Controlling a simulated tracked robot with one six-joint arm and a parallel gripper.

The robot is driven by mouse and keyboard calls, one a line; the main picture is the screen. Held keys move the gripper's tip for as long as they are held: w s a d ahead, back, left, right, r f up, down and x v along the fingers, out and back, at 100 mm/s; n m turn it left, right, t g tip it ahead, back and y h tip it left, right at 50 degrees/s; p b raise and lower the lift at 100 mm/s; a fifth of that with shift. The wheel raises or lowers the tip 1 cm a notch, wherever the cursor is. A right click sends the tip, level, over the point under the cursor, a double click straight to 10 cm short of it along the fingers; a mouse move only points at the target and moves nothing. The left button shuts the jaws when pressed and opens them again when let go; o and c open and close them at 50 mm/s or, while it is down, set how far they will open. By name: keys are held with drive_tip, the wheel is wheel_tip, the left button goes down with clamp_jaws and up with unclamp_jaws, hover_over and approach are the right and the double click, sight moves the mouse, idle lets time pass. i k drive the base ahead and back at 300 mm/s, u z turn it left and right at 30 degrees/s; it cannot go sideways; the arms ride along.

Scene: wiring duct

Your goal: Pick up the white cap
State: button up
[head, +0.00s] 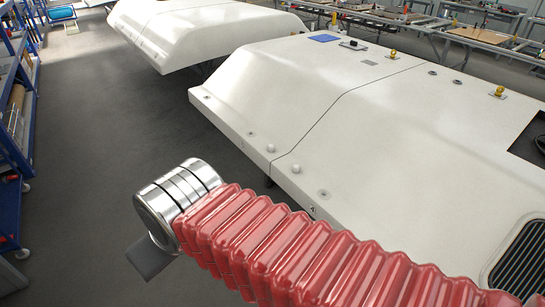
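Two small white round caps sit on the near edge of the white housing (350,120) in the head view. One white cap (270,148) is left of the seam and the other white cap (296,168) is right of it. Both look like low domes on the surface. My arm, with a red ribbed sleeve and a silver joint, crosses the lower part of the view in front of the housing. The fingers of my gripper do not show, so what they hold is hidden.
Small round fittings (323,193) lie flush along the same edge. Yellow knobs (499,91) and a blue pad (324,38) are on top of the housing. A second white housing (205,30) stands behind. Blue shelving (18,110) is at left. The grey floor (90,110) between is clear.

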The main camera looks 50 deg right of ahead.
sight(295, 167)
drive_tip(key=z, duration=0.35)
drive_tip(key=i, duration=1.35)
drive_tip(key=z, duration=1.35)
drive_tip(key=i, duration=0.95)
drive_tip(key=z, duration=0.65)
